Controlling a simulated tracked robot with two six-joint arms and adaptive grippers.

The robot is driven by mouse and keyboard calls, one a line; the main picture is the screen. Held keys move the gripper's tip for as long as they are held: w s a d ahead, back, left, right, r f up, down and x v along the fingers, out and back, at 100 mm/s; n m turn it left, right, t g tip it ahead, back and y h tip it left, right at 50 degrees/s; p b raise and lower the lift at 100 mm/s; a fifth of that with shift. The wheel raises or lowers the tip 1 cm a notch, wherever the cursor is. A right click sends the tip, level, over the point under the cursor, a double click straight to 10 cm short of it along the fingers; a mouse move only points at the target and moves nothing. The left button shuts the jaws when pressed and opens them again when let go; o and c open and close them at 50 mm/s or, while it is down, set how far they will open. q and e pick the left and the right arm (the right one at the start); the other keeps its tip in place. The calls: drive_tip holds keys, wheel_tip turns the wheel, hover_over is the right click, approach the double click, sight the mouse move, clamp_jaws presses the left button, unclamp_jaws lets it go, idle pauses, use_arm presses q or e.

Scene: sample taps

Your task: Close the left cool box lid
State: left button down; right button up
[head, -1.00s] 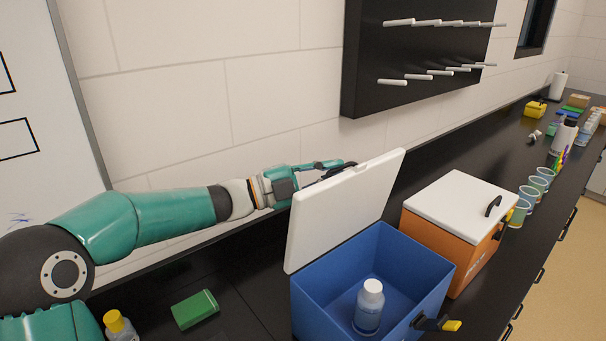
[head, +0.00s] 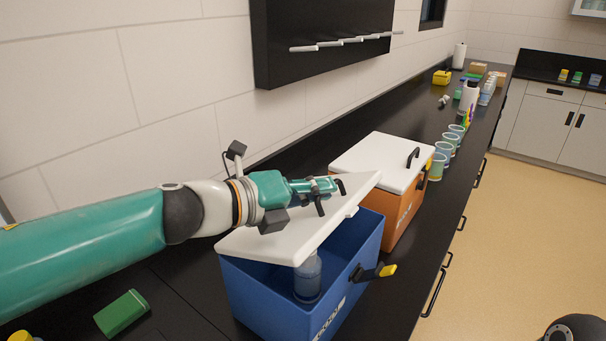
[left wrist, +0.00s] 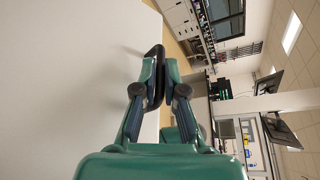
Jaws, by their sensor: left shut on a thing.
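The blue cool box (head: 258,296) stands on the black bench with its white lid (head: 270,243) partly lowered, tilted over the box and still open at the front. A bottle (head: 308,280) stands inside, its top hidden by the lid. A black latch with a yellow tip (head: 388,270) is on the box front. My left gripper (head: 328,190) is over the lid, shut on the black lid handle (left wrist: 155,60); in the left wrist view the gripper's fingers (left wrist: 157,82) hold the handle beside the white lid face. My right gripper is not in view.
An orange cool box (head: 405,215) with a shut white lid stands just behind. Several cups (head: 442,160) line the bench beyond it. A green box (head: 121,313) lies at the left. A black peg board (head: 315,40) hangs on the wall.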

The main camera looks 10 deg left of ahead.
sight(335, 226)
use_arm(q)
drive_tip(key=d+f+m+b, duration=0.1)
drive_tip(key=s+d+f+m+y, duration=0.1)
drive_tip(key=f, duration=0.1)
drive_tip(key=d+f+b, duration=0.1)
drive_tip(key=f, duration=0.1)
drive_tip(key=shift+s+f+m+y+b, duration=0.25)
drive_tip(key=shift+s+m+y+b, duration=0.05)
drive_tip(key=shift+s+m+y, duration=0.1)
drive_tip(key=shift+s+d+f+b, duration=0.1)
drive_tip(key=shift+d+f+b, duration=0.15)
drive_tip(key=shift+f, duration=0.25)
drive_tip(key=shift+s+d+f+b, duration=0.15)
drive_tip(key=shift+f+b, duration=0.15)
drive_tip(key=shift+f, duration=0.2)
drive_tip(key=c, duration=1.2)
unclamp_jaws()
drive_tip(key=shift+c, duration=0.2)
drive_tip(key=shift+r, duration=0.1)
